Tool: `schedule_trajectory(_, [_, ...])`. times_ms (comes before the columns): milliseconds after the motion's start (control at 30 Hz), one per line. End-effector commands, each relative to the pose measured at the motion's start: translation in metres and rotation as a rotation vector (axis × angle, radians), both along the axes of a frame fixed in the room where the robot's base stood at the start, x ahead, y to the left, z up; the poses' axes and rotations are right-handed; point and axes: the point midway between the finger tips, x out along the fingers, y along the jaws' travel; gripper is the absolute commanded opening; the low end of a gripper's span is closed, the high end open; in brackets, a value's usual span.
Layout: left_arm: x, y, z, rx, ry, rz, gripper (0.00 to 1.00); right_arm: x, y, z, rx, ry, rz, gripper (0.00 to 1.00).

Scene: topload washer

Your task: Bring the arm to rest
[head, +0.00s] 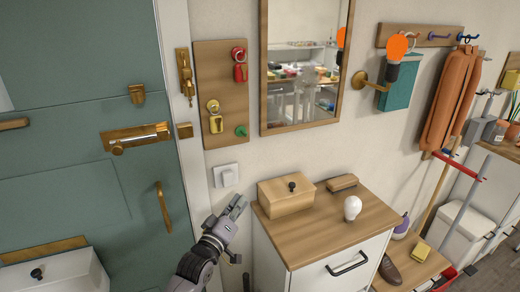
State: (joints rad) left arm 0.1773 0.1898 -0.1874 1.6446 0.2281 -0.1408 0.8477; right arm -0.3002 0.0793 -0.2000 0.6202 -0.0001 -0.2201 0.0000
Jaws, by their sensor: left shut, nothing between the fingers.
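My left gripper (234,209) shows at the lower middle of the head view, its arm coming up from the bottom edge. It is shut and empty. It is in front of the wall, just left of the wooden-topped cabinet (338,236) and below the white wall switch (227,175). It looks apart from the wooden box on the cabinet. My right gripper is not in the view.
A wooden box (287,196), a brown block (342,183) and a white bulb (352,208) are on the cabinet. A green door (80,190) with brass fittings is at left. A wall lamp (393,50) with an orange bulb sticks out beside the mirror (305,65).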

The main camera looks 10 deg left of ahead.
Motion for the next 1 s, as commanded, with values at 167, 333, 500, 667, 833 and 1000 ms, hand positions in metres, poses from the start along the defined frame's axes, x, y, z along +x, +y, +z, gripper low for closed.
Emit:
schedule_trajectory(167, [-0.004, 0.003, -0.042, 0.051, 0.069, 0.012, 0.00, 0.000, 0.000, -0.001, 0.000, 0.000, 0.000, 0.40])
schedule_trajectory(333, [-0.024, 0.010, -0.138, 0.178, 0.225, 0.024, 0.00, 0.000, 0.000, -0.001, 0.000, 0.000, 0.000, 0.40])
schedule_trajectory(500, [-0.063, 0.018, -0.237, 0.320, 0.392, 0.012, 0.00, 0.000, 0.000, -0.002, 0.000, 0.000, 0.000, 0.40])
schedule_trajectory(667, [-0.115, 0.024, -0.322, 0.447, 0.544, -0.024, 0.00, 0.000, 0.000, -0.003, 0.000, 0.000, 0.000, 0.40])
schedule_trajectory(833, [-0.183, 0.031, -0.403, 0.578, 0.701, -0.086, 0.00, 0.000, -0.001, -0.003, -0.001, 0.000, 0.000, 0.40])
schedule_trajectory(1000, [-0.265, 0.037, -0.471, 0.700, 0.852, -0.173, 0.00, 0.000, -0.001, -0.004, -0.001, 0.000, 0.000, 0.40])
